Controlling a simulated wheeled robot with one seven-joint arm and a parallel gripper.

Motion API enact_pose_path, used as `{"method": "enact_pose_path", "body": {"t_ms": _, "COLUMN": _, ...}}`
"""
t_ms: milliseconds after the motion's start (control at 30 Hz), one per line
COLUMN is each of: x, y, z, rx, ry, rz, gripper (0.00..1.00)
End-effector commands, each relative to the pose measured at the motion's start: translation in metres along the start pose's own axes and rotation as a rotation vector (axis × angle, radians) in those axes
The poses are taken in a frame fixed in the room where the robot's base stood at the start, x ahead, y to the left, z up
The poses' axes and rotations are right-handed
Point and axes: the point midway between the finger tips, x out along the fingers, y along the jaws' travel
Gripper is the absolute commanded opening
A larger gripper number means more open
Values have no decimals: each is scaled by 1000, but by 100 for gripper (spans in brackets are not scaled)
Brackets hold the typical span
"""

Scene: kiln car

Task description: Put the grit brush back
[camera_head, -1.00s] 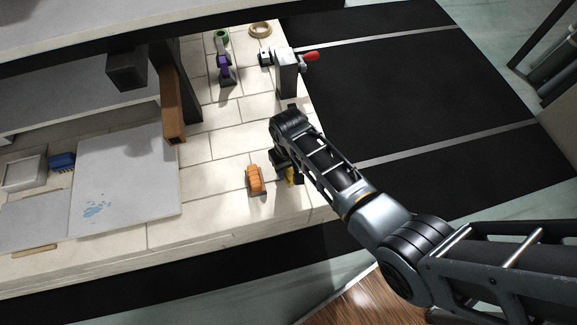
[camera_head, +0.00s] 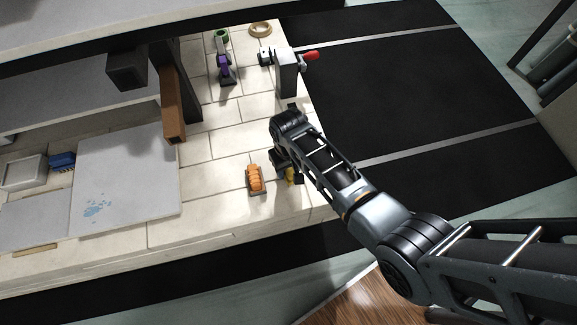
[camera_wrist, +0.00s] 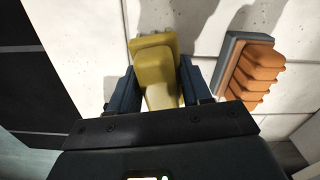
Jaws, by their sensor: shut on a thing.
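In the wrist view my gripper (camera_wrist: 160,88) is shut on a yellow tool (camera_wrist: 154,55), with one dark finger on each side of it. The yellow tool shows only partly in the head view (camera_head: 291,175), below my wrist at the bench's right edge. An orange ribbed block on a grey base (camera_head: 254,178) lies on the bench just left of my gripper; it is to the right in the wrist view (camera_wrist: 258,72), apart from the fingers. A blue brush-like piece (camera_head: 62,161) lies at the far left. I cannot tell for certain which is the grit brush.
A post with a red handle (camera_head: 288,75), a purple tool (camera_head: 225,70) and a tan ring (camera_head: 260,30) are at the back. The bench between is clear.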

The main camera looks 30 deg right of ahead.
Motion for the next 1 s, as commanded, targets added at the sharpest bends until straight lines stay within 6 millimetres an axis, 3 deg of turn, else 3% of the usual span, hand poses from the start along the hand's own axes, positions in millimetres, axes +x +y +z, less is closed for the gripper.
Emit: {"method": "enact_pose_path", "body": {"t_ms": 1000, "x": 11, "y": 0, "z": 0, "rx": 0, "ry": 1, "rz": 0, "gripper": 15}}
